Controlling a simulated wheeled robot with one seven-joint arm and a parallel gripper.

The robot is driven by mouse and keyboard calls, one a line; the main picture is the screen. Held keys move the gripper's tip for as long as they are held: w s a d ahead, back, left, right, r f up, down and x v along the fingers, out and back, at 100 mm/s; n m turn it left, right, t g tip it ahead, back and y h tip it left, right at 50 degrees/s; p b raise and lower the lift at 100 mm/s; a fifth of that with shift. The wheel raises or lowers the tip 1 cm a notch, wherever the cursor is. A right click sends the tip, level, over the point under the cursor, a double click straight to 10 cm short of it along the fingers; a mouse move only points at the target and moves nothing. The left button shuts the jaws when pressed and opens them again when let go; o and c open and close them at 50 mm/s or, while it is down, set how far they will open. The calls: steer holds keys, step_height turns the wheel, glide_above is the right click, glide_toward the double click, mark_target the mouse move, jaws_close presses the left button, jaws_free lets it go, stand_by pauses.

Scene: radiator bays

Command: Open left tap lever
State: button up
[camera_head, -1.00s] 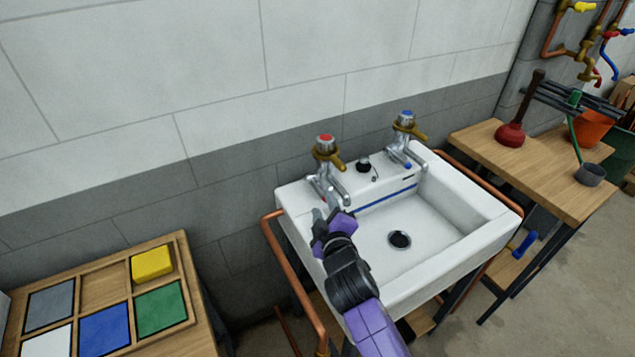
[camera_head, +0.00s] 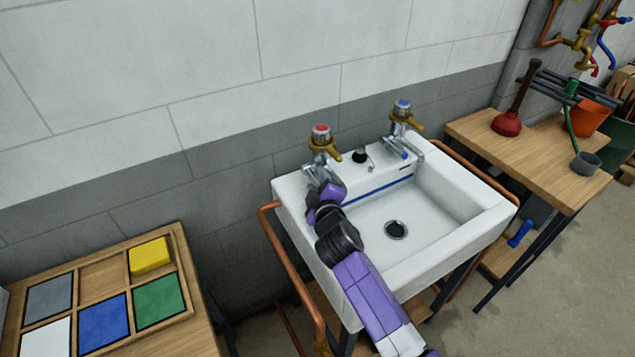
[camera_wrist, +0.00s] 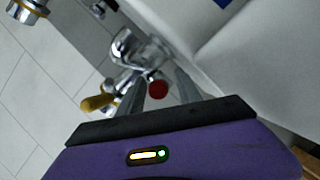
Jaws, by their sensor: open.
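The left tap (camera_head: 321,140) has a red cap, a chrome body and a brass lever (camera_head: 333,155) that points to the lower right in the head view. My gripper (camera_head: 318,174) is open just below and in front of this tap, over the sink's back left corner. In the wrist view, the tap's red spot (camera_wrist: 158,89) shows between my two grey fingers, and the brass lever (camera_wrist: 98,102) lies left of them, outside the gap. I cannot tell whether a finger touches the tap. My gripper and wrist partly hide the tap's lower part.
The right tap (camera_head: 403,120), blue-capped, stands on the same white sink (camera_head: 463,259), with a black plug (camera_head: 360,156) between the taps. A copper pipe (camera_head: 291,264) runs along the sink's left side. A tray of coloured tiles (camera_head: 183,252) is at left, a plunger (camera_head: 508,122) at right.

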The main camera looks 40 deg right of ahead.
jaws_close()
stand_by(1.4)
